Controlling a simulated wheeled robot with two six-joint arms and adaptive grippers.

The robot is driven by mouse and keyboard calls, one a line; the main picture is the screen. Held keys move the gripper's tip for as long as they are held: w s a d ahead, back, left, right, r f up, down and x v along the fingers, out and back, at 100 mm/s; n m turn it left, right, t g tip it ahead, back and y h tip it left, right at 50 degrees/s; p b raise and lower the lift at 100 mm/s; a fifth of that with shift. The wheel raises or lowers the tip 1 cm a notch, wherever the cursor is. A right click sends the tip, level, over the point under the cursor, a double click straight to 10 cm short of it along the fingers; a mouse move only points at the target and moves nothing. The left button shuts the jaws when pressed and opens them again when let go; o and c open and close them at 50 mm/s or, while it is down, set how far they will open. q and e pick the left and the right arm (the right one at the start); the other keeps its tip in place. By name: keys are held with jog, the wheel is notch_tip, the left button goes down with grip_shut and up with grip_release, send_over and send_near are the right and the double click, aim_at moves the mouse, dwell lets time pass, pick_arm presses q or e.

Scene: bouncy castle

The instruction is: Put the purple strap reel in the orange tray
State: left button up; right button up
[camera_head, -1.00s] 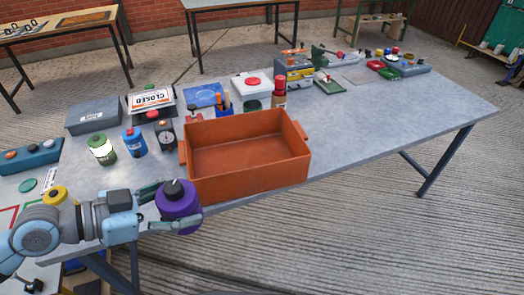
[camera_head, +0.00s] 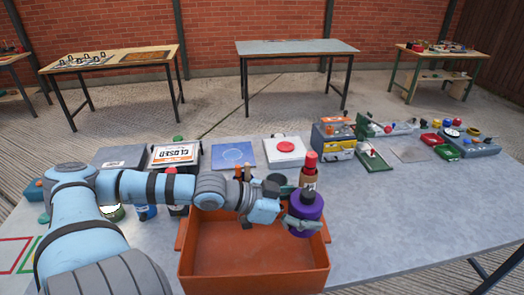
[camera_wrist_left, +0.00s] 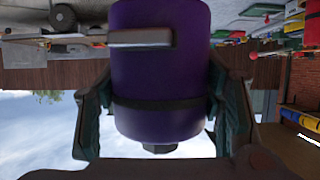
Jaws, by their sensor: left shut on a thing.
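The purple strap reel (camera_head: 305,216) is a short purple cylinder with a dark band. My left gripper (camera_head: 296,210) is shut on it and holds it up over the right part of the orange tray. In the left wrist view the strap reel (camera_wrist_left: 160,60) sits between the two fingers and fills the middle. The orange tray (camera_head: 250,280) is a deep open box at the table's front, and the part of its floor that shows is bare. My left arm hides its back left part. My right gripper is not in view.
A red-capped brown bottle (camera_head: 309,176) stands just behind the reel. A closed sign (camera_head: 174,153), a blue panel (camera_head: 233,154) and a red-button box (camera_head: 285,150) line the back. The grey table (camera_head: 400,215) is clear to the right of the tray.

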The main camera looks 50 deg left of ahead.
pick_arm(q)
jog(key=w+a+n+t, duration=0.1)
jog(key=w+a, duration=0.1)
jog(key=a, duration=0.2)
jog(key=shift+y, duration=0.4)
jog(key=f+b, duration=1.4)
jog(key=b, duration=0.1)
jog(key=shift+w+f, duration=0.15)
jog(key=shift+w, duration=0.05)
jog(key=shift+f+b, duration=0.35)
jog(key=shift+b, duration=0.15)
notch_tip(320, 180, down, 3)
jog(key=b, duration=0.3)
jog(key=shift+d, duration=0.1)
jog(key=shift+f, duration=0.2)
jog(key=shift+r, duration=0.1)
jog(key=o, duration=1.2)
jog(key=shift+c, duration=0.2)
jog(key=o, duration=0.4)
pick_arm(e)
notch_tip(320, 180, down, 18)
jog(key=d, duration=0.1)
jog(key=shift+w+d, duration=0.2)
